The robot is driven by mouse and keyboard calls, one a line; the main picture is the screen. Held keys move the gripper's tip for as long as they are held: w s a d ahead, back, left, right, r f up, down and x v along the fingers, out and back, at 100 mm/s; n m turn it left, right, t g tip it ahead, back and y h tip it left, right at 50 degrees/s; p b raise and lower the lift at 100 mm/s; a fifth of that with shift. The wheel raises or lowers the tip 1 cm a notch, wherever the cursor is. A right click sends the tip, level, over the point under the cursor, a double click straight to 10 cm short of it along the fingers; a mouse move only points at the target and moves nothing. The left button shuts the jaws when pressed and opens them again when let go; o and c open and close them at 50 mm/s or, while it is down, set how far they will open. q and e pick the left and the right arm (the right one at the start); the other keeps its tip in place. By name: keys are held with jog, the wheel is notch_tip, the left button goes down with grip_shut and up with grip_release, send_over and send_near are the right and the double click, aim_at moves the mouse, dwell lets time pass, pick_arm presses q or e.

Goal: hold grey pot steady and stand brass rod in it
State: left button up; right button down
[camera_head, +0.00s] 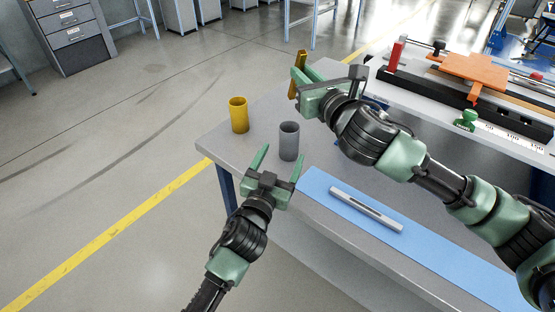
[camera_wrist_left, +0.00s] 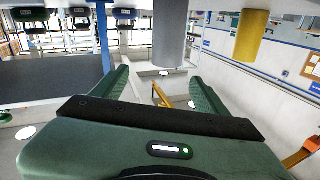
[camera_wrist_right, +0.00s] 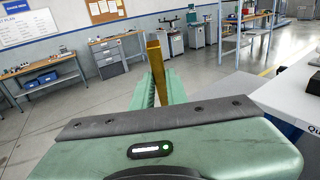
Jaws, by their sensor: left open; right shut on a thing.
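The grey pot (camera_head: 289,141) stands upright on the grey table, and it also shows in the left wrist view (camera_wrist_left: 170,32). My left gripper (camera_head: 279,163) is open and empty, on the near side of the pot, with its fingers pointing towards it. The pot does not appear to be between the fingertips (camera_wrist_left: 159,78). My right gripper (camera_head: 299,76) is shut on the brass rod (camera_head: 302,59), beyond the pot in the head view. In the right wrist view the rod (camera_wrist_right: 155,58) sticks out past the fingers. Its gripped part is partly hidden.
A yellow pot (camera_head: 238,116) stands left of the grey pot near the table's corner. A blue mat (camera_head: 440,255) with a silver bar (camera_head: 366,209) lies at the right. Behind is a bench rig with an orange plate (camera_head: 474,68) and a green knob (camera_head: 466,119).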

aim_at(287, 137)
pick_arm(q)
jog(key=shift+a+f+n+y, duration=0.2)
jog(key=shift+a+n+y, duration=0.1)
jog(key=shift+n, duration=0.4)
jog(key=shift+w+a+n, duration=0.1)
jog(key=shift+n, duration=0.2)
jog(key=x, duration=1.1)
jog(key=shift+w+f, duration=0.15)
jog(key=shift+w, duration=0.2)
jog(key=c, duration=1.5)
pick_arm(e)
notch_tip(287, 137, down, 13)
